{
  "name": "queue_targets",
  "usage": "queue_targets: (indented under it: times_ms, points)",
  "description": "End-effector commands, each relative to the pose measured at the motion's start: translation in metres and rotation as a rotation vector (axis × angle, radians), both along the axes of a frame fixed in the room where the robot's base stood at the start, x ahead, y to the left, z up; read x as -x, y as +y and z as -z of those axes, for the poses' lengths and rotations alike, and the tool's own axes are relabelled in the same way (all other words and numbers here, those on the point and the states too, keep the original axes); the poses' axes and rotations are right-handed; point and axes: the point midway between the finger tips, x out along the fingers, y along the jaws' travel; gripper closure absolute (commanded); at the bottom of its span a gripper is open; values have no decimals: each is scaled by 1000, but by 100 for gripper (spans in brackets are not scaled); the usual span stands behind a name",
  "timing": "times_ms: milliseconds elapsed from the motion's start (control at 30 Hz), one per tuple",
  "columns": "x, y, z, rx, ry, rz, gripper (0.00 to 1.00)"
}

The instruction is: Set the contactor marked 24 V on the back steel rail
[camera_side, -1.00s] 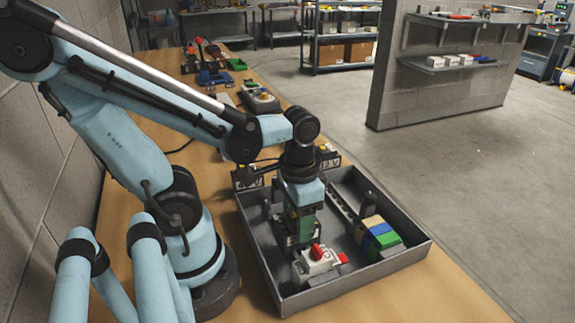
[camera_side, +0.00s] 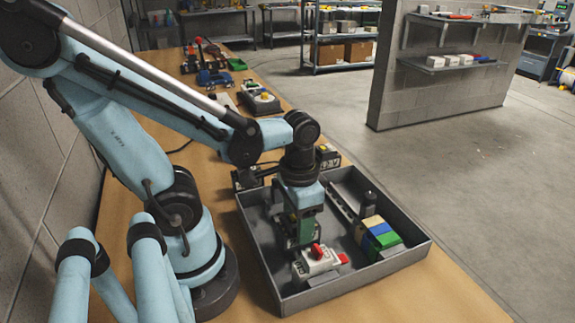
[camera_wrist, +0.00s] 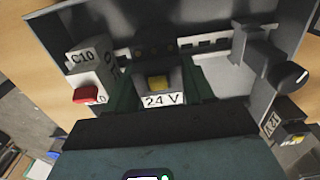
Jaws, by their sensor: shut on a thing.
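The contactor marked 24 V (camera_wrist: 162,98) has a yellow button and sits between my jaws in the wrist view. My gripper (camera_wrist: 160,88) is shut on it. In the side view my gripper (camera_side: 304,232) is down inside the grey tray (camera_side: 352,290), and the contactor is mostly hidden by the jaws. A slotted steel rail (camera_wrist: 205,42) runs behind the contactor in the wrist view; whether they touch I cannot tell. Another slotted rail (camera_side: 343,200) shows further right in the tray in the side view.
A white C10 breaker with a red lever (camera_wrist: 90,75) stands beside the left jaw. A dark knob device (camera_wrist: 285,76) is at right. Beige, blue and green blocks (camera_side: 379,237) sit at the tray's right. A 12 V contactor (camera_wrist: 288,128) is outside the tray.

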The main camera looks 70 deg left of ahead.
Motion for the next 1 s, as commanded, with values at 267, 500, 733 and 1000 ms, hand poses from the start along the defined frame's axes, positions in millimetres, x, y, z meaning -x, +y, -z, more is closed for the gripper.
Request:
queue_targets:
  times_ms: [267,500,733,1000]
  points:
    - [0,0,4,0,0,0,92]
    - [0,0,4,0,0,0,19]
    - [0,0,4,0,0,0,18]
    - [0,0,-4,0,0,0,18]
